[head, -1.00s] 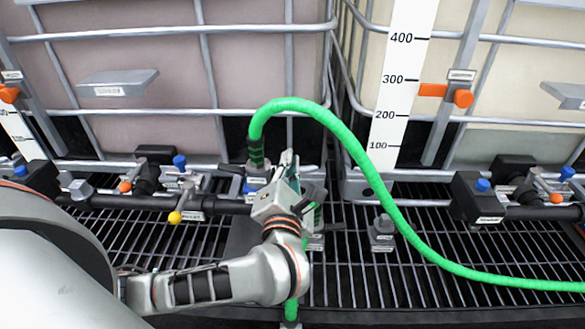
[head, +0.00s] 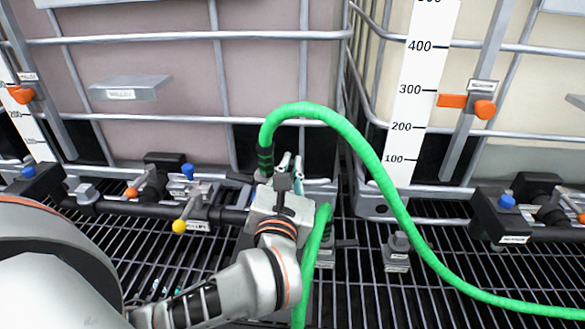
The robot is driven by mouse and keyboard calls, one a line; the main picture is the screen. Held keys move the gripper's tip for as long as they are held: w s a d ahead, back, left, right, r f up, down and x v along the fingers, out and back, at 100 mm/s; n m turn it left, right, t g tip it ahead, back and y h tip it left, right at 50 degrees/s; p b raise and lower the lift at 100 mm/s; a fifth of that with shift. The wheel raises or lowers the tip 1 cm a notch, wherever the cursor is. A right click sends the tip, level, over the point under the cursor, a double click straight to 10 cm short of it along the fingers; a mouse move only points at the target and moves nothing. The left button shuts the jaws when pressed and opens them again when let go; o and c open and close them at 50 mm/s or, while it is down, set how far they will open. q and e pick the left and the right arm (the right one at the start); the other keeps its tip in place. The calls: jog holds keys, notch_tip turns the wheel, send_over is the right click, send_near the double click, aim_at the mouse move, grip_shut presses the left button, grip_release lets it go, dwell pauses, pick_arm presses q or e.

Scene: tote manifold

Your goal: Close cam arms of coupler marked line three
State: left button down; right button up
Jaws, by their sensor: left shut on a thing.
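A green hose (head: 335,121) arches up from a dark, ribbed end fitting at a coupler (head: 262,176) in front of the left tank. The coupler is mostly hidden behind my left gripper (head: 290,163). My left gripper is shut at the coupler's right side, apparently on a cam arm; its body hides the exact hold. No line number can be read on the coupler, and the arms' positions cannot be told. A second green hose length (head: 317,255) runs down just right of the gripper. My right gripper is not in view.
A manifold pipe with a yellow-knobbed valve (head: 179,226) lies to the left. A grey capped fitting (head: 397,252) stands on the black grating (head: 365,290) to the right. A second manifold block (head: 500,215) is at far right. Caged tanks stand behind.

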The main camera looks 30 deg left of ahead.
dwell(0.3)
pick_arm(q)
jog(key=c, duration=2.2)
grip_release()
